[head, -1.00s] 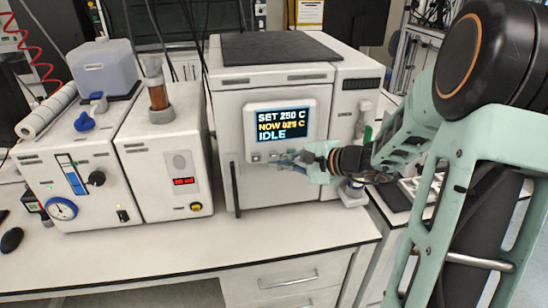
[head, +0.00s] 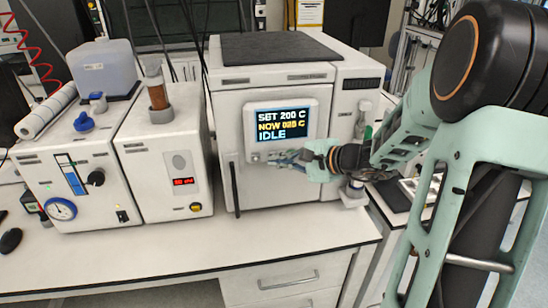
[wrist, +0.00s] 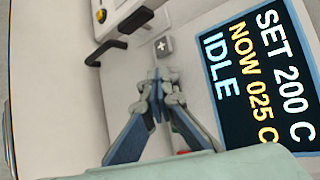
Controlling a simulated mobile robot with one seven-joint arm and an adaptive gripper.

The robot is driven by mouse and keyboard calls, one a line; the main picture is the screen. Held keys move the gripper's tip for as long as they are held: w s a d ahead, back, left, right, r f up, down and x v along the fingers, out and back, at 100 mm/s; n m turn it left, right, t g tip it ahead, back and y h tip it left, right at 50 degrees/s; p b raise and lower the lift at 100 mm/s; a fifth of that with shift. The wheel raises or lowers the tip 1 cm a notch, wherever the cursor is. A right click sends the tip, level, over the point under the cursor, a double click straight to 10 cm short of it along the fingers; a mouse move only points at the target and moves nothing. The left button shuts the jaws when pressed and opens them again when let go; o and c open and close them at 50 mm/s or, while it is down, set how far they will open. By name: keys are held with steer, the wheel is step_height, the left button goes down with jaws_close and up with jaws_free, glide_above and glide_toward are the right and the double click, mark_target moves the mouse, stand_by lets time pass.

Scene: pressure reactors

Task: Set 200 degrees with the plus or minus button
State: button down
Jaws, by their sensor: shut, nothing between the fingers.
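The reactor's display (head: 281,124) reads SET 200 C, NOW 025 C and IDLE; in the wrist view the display (wrist: 256,75) appears turned sideways. A plus button (wrist: 161,46) shows clear in the wrist view, just beyond my fingertips. The minus button is not visible there; my fingers cover part of the panel. My gripper (head: 275,160) is shut and empty, in front of the panel just below the display. Its fingertips (wrist: 157,80) are close to the panel; I cannot tell whether they touch it.
The reactor's dark door handle (head: 235,188) stands left of the panel. A white unit with a small red display (head: 183,181) is on the left. The bench top (head: 200,250) in front is clear. A partly hidden red and green spot (wrist: 183,152) shows beside my fingers.

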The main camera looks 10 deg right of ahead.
steer(key=shift+s+b, duration=0.35)
steer(key=shift+s, duration=0.4)
steer(key=s+b, duration=0.1)
steer(key=s, duration=0.4)
stand_by(0.6)
